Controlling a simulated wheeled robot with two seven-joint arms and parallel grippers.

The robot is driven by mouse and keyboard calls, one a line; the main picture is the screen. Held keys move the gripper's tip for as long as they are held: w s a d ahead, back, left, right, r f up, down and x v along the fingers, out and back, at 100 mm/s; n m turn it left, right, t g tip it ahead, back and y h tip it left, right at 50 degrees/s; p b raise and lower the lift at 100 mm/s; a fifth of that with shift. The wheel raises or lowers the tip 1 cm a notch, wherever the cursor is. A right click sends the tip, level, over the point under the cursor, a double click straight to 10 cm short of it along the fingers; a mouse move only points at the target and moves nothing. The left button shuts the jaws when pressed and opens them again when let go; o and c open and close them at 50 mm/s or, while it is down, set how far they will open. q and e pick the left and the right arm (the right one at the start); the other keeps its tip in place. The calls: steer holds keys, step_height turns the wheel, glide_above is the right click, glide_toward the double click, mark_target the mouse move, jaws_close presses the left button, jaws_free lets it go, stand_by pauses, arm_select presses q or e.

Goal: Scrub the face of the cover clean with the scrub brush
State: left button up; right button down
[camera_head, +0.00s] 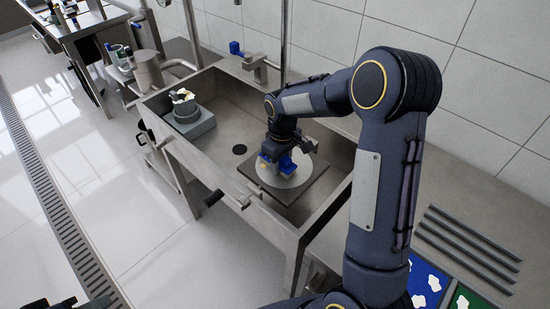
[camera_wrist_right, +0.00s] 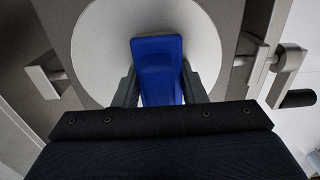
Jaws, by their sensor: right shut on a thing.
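The cover is a pale round disc (camera_head: 295,177) lying on a dark square board in the sink. In the right wrist view its face (camera_wrist_right: 105,40) fills the upper middle and looks pale grey, with no clear dirt that I can make out. The blue scrub brush (camera_wrist_right: 160,65) is between the fingers of my right gripper (camera_wrist_right: 158,90), which is shut on it. In the head view the brush (camera_head: 290,162) is over the disc; its bristles are hidden, so I cannot tell whether they touch. My left gripper is not clearly in view.
The steel sink (camera_head: 225,130) surrounds the disc, with a drain hole (camera_head: 239,150) to its left. A grey block with a dark round part (camera_head: 187,112) stands at the sink's far left. Blue (camera_head: 428,284) and green mats lie on the counter at lower right.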

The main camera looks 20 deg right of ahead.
mark_target(295, 178)
steer(key=s, duration=0.1)
steer(key=s+d, duration=0.1)
steer(key=s, duration=0.1)
steer(key=s+d, duration=0.1)
steer(key=s, duration=0.1)
steer(key=shift+b, duration=0.3)
steer(key=shift+w, duration=0.1)
steer(key=w, duration=0.2)
steer(key=w+a, duration=0.1)
steer(key=w+a+p, duration=0.1)
steer(key=w, duration=0.1)
steer(key=shift+w+a, duration=0.15)
steer(key=shift+w, duration=0.15)
step_height(295, 178, up, 7)
steer(key=p, duration=0.5)
